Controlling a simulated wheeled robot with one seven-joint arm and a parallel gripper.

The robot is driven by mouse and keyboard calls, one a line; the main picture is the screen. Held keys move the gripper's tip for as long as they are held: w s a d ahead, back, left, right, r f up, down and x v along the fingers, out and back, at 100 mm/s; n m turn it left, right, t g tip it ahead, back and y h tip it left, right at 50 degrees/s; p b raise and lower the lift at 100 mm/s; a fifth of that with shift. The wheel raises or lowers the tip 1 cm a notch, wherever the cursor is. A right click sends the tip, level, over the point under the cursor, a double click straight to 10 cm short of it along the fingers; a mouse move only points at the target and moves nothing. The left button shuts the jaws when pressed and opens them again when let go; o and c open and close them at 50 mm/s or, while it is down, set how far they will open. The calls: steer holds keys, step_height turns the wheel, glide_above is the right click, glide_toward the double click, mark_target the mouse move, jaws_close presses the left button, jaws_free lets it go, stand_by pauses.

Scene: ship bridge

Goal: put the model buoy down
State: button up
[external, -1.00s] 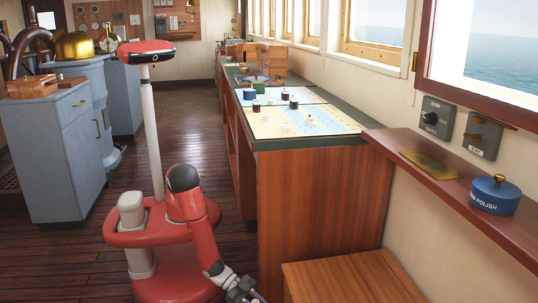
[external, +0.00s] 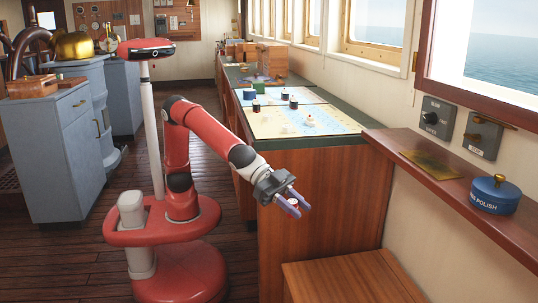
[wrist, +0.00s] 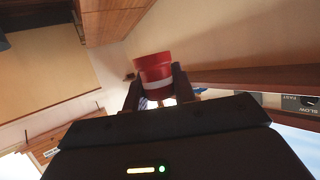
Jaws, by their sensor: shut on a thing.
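The model buoy (wrist: 154,75) is red with a white band, and it sits between the two fingers of my gripper in the wrist view. My gripper (external: 294,203) is shut on it. In the external view only a small red and white part of the buoy (external: 293,203) shows between the purple-grey fingers. The gripper is in the air in front of the wooden end panel of the chart table (external: 318,200), below the level of its top. It is above and behind the low wooden bench (external: 352,277).
The chart table holds a chart (external: 300,121) with several small pieces on it. The bench top looks bare.

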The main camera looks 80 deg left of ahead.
steer(key=w+a+r+n, duration=0.1)
steer(key=a+r, duration=0.2)
steer(key=r, duration=0.4)
steer(key=w+a+r, duration=0.1)
steer(key=a+r, duration=0.1)
steer(key=r, duration=0.5)
step_height(320, 180, up, 26)
steer(key=r+n+t+y, duration=0.1)
steer(key=n+t+y, duration=0.3)
steer(key=y, duration=0.1)
glide_above(271, 134)
steer(key=shift+d+f, duration=0.1)
steer(key=shift+f, duration=0.2)
step_height(271, 134, down, 28)
steer(key=b, duration=1)
steer(key=shift+r, duration=0.15)
steer(key=o, duration=1)
steer(key=shift+s+d, duration=0.1)
